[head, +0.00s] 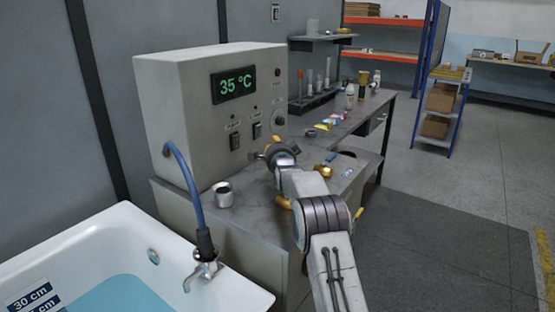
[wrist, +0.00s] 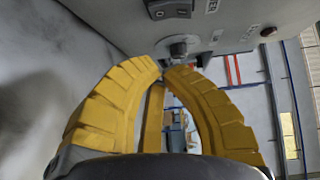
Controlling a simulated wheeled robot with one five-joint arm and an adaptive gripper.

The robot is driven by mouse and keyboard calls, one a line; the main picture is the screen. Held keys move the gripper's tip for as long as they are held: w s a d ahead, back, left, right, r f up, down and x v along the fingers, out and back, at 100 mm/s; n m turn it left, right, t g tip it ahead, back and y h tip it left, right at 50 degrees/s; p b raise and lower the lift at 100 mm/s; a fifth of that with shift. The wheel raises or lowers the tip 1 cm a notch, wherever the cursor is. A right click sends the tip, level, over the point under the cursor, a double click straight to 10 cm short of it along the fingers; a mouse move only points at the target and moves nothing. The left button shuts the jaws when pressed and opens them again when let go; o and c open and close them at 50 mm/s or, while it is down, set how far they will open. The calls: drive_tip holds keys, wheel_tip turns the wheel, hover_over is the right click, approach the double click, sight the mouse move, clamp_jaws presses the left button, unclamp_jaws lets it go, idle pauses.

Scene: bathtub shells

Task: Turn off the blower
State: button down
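A grey control box (head: 211,115) stands on the bench with a green "35 °C" display (head: 233,85). Its front has a left rocker switch (head: 235,141), a second rocker switch (head: 257,130) and a round knob (head: 279,120). The labels are too small to read, so I cannot tell which control is the blower's. My gripper (head: 268,149) is in front of the panel, below the second switch and knob. In the wrist view its yellow fingertips (wrist: 164,68) nearly meet, with nothing between them. The knob (wrist: 179,48) and a dark rocker switch (wrist: 169,9) show beyond the tips.
A blue hose (head: 178,170) runs from the box to a tap over the white bathtub (head: 222,290), lower left. A metal cup (head: 223,194) stands on the bench before the box. Bottles and small items fill the workbench (head: 345,125) to the right.

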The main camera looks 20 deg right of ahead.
drive_tip(key=shift+f+b+v, duration=0.25)
drive_tip(key=shift+b+v, duration=0.15)
drive_tip(key=shift+v, duration=1.1)
drive_tip(key=shift+f+b+v, duration=0.2)
drive_tip(key=shift+b+v, duration=0.2)
drive_tip(key=shift+v, duration=1.15)
